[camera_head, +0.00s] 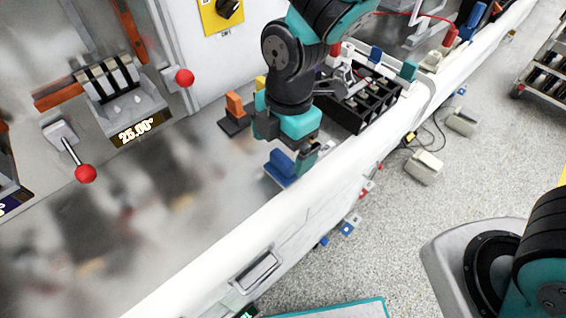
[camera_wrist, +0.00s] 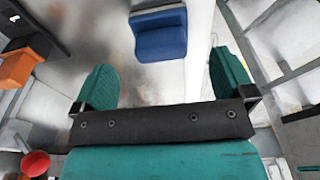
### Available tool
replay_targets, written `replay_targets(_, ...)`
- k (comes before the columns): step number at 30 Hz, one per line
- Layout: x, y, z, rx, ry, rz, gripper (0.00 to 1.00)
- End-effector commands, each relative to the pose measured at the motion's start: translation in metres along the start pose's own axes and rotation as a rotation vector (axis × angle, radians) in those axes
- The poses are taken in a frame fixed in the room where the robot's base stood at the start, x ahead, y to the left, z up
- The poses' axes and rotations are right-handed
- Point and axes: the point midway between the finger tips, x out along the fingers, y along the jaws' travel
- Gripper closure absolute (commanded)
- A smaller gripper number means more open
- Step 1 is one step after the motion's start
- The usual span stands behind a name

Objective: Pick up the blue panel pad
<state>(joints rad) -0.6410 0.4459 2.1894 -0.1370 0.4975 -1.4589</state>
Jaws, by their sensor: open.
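The blue panel pad (camera_head: 281,166) stands on the grey metal surface near its front edge in the head view. In the wrist view the blue pad (camera_wrist: 160,38) is at the top centre, ahead of and between the fingers. My gripper (camera_head: 296,160) is just beside and above the pad in the head view, and the arm hides part of this area. In the wrist view my gripper (camera_wrist: 163,85) has its two teal fingers wide apart, with nothing between them.
An orange pad (camera_head: 235,105) on a dark base stands behind the blue pad. A black compartment box (camera_head: 362,105) is to the right. Red-knobbed levers (camera_head: 85,173) stand at the left. The surface (camera_head: 150,220) at front left is clear.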

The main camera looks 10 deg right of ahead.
Motion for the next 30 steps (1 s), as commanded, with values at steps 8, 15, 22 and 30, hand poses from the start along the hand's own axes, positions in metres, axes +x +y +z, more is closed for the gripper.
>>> replay_targets(8, 0.027, -0.002, 0.002, 0.001, 0.000, -0.006, 0.00)
replay_targets(15, 0.054, -0.002, 0.003, 0.001, 0.000, -0.001, 0.00)
replay_targets(22, 0.055, -0.002, 0.003, 0.001, 0.000, 0.001, 0.02)
replay_targets(30, 0.055, -0.002, 0.003, 0.001, 0.000, 0.001, 0.55)
